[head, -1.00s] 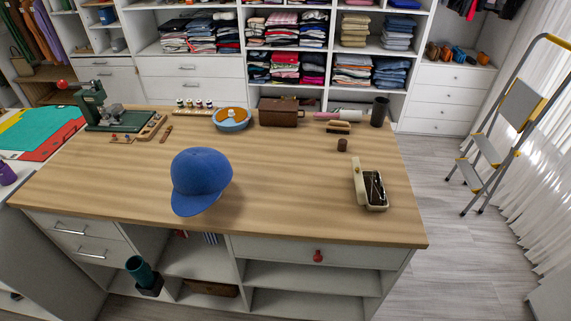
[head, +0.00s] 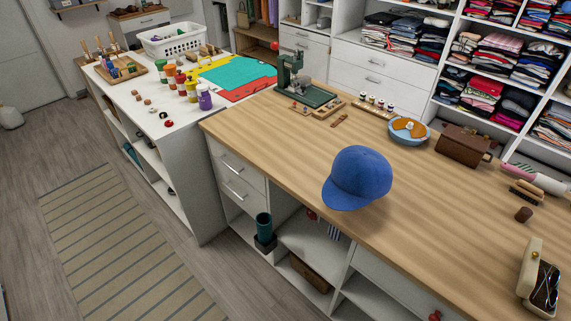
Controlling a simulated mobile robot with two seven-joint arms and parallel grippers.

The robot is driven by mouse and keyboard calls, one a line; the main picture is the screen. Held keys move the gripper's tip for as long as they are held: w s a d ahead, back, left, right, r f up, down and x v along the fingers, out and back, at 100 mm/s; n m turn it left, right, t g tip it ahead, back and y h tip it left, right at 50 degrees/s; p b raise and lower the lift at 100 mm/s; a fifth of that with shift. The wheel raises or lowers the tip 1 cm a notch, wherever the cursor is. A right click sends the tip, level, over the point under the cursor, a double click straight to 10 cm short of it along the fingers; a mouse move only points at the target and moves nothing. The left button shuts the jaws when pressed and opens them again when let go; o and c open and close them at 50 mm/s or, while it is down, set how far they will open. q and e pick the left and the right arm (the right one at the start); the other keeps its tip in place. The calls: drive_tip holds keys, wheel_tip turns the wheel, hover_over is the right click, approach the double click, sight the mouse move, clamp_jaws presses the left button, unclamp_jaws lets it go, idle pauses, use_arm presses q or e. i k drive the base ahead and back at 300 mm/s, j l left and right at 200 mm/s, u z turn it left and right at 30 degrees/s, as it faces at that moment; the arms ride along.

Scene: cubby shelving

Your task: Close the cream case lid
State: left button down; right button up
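The cream case (head: 527,275) stands on the wooden island top at the far right of the head view, partly near the picture's edge. Its lid stands open on its left side, upright or nearly so. Dark glasses (head: 546,285) lie inside the case. Neither of my grippers shows in the head view, so I cannot see where they are relative to the case.
A blue cap (head: 358,178) sits on the wooden island top (head: 300,150). A green press (head: 300,82), a blue bowl (head: 408,131) and a brown box (head: 463,146) stand along its back. A white table (head: 155,120) adjoins at left. A striped rug (head: 125,255) lies on clear floor.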

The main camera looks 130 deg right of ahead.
sight(528, 275)
drive_tip(key=u, duration=3.65)
